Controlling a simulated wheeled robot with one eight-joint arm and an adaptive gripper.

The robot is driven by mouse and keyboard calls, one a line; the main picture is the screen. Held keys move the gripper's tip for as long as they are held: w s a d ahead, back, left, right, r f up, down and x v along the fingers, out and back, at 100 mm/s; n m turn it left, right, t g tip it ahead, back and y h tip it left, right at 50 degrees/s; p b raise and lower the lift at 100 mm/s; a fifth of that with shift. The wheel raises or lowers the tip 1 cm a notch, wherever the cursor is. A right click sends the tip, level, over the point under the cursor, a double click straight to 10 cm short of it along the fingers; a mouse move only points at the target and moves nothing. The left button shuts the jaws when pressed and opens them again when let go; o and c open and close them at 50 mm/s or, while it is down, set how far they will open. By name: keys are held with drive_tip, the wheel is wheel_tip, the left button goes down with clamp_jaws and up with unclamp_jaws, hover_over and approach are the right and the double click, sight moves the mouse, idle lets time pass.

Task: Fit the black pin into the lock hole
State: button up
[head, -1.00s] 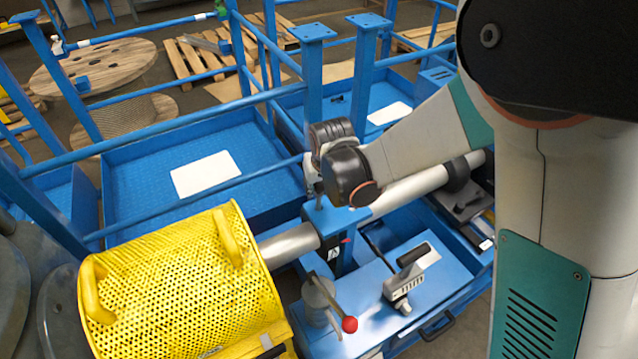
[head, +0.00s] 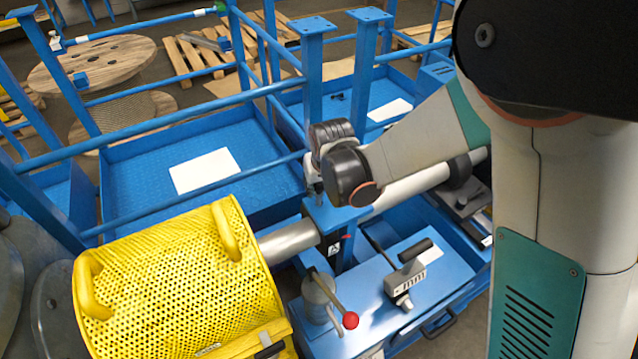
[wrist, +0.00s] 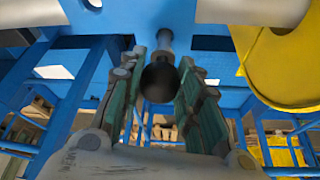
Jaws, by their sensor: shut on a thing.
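My gripper (wrist: 162,68) is shut on the black pin (wrist: 159,82), whose dark round end sits between the two green-padded fingers in the wrist view. A grey shank runs from it toward a blue surface; I cannot tell whether its tip is in a hole. In the head view my gripper (head: 316,170) points down over the blue bearing block (head: 333,216), and my wrist hides most of the pin. A round hole (wrist: 93,3) shows in the blue part at the top edge of the wrist view. I cannot tell if it is the lock hole.
A yellow perforated guard (head: 175,275) stands left of the block around the grey shaft (head: 288,242). A red-knobbed lever (head: 350,320) and a black-handled clamp (head: 408,275) stand on the blue bench in front. Blue posts and rails (head: 314,60) rise close behind my gripper.

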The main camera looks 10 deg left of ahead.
sight(319, 194)
drive_tip(key=shift+f+b, duration=1.55)
drive_tip(key=shift+f, duration=0.35)
drive_tip(key=o, duration=1.2)
drive_tip(key=shift+r, duration=0.15)
drive_tip(key=v, duration=0.7)
drive_tip(key=shift+s+r, duration=0.1)
